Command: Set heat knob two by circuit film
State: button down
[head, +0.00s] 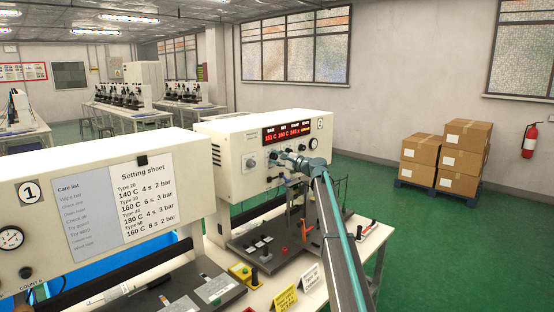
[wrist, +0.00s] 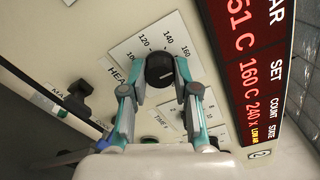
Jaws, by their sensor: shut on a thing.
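The heat knob (wrist: 159,67) is black and sits on a white dial plate marked 100, 120, 140 and 160 in the wrist view. My gripper (wrist: 160,82) is shut on it, one finger on each side. Its pointer mark cannot be made out. In the head view my gripper (head: 277,158) is at the front panel of the second machine (head: 230,152) and hides the knob. The red display (head: 289,132) shows a set value of 160 C. The setting sheet (head: 147,197) on machine 1 lists temperature, time and pressure by type. The circuit film cannot be picked out.
A black switch (wrist: 78,90) stands out beside the heat dial, and a dial lettered TIME is partly hidden behind my finger. A yellow card (head: 286,299) and a white card (head: 311,279) stand on the bench front. Boxes (head: 458,160) are stacked far right.

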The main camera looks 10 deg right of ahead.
jog(key=c, duration=0.9)
grip_release()
jog(key=shift+o, duration=0.2)
jog(key=v, duration=1.2)
